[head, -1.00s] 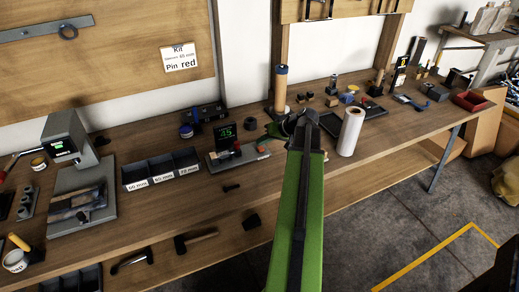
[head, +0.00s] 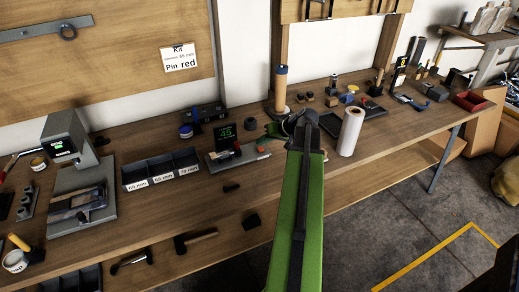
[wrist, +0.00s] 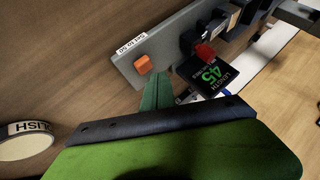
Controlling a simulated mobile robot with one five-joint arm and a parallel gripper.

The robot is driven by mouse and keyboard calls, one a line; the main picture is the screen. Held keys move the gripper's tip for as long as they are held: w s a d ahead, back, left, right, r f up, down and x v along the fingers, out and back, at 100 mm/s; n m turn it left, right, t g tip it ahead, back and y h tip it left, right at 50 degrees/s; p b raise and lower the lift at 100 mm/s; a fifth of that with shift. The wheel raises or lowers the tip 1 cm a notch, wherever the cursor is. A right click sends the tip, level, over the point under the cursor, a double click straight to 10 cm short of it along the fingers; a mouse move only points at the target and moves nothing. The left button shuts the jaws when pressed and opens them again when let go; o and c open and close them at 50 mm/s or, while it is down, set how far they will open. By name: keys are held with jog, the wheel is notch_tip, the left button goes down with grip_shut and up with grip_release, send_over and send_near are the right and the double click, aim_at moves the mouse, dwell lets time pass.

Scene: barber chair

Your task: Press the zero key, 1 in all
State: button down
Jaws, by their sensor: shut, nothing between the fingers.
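The length gauge (head: 236,157) is a grey bar device on the bench with a dark display (head: 226,137) showing green digits. In the wrist view the display (wrist: 207,74) reads 45. An orange key (wrist: 143,64), likely the zero key, stands near the bar's end beside a small white label (wrist: 132,44); in the head view this key (head: 261,149) is small. My gripper (wrist: 160,77) is shut and empty, its green fingers just beside the orange key, apart from it in the picture. The height gap is hard to tell. In the head view my gripper (head: 272,130) is partly behind my wrist.
A three-compartment bin (head: 160,168) stands left of the gauge. A white roll (head: 351,131) stands right of my arm, and a tall tan cylinder (head: 280,90) behind the gripper. A round labelled tin (wrist: 25,143) shows in the wrist view.

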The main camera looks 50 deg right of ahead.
aim_at(263, 149)
jog(key=shift+s+f+b, duration=0.1)
jog(key=shift+f+b, duration=0.3)
jog(key=shift+f, duration=0.05)
jog(key=shift+f+b, duration=0.5)
dwell(0.5)
jog(key=shift+r, duration=0.1)
jog(key=shift+r+p, duration=0.85)
jog(key=shift+p, duration=0.1)
notch_tip(263, 149, up, 5)
jog(key=p, duration=0.5)
jog(key=shift+r, duration=0.1)
dwell(0.4)
